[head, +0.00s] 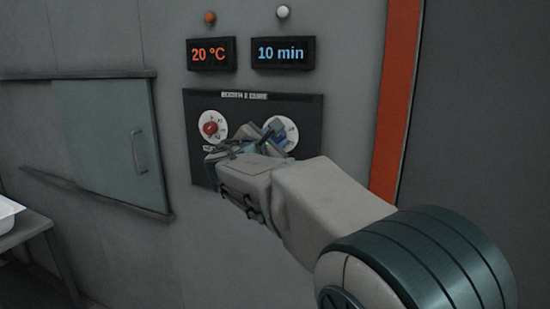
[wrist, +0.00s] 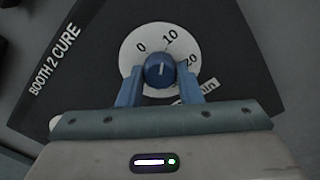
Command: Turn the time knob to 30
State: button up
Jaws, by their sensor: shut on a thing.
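The time knob is a blue knob on a white dial marked 0, 10, 20 and "min". In the wrist view the knob (wrist: 159,70) sits between my gripper's two blue fingers (wrist: 160,88), which are shut on its sides. Its pale pointer mark faces near the 10. In the head view my gripper (head: 272,137) is at the right-hand white dial (head: 290,130) and hides most of the knob. The blue display (head: 281,53) above reads "10 min". A 30 mark is not visible in either view.
A red knob (head: 210,129) on a second white dial is to the left on the same dark panel (head: 300,103). An orange display (head: 210,54) reads "20 °C". A sliding hatch (head: 110,140) is farther left, and an orange strip (head: 397,100) is to the right.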

jog(key=m+b, duration=0.4)
jog(key=b, duration=0.1)
jog(key=m+b, duration=0.2)
jog(key=b, duration=0.1)
jog(key=shift+f, duration=0.3)
jog(key=m+b, duration=0.6)
jog(key=shift+r+m, duration=0.1)
jog(key=shift+m, duration=0.3)
jog(key=m+b, duration=0.4)
jog(key=m, duration=0.2)
jog(key=m+b, duration=0.2)
jog(key=m, duration=0.2)
jog(key=shift+r+m, duration=0.1)
jog(key=shift+m, duration=0.2)
jog(key=shift+r+m+b, duration=0.1)
jog(key=shift+m+b, duration=0.55)
jog(key=shift+m, duration=0.65)
jog(key=o, duration=1)
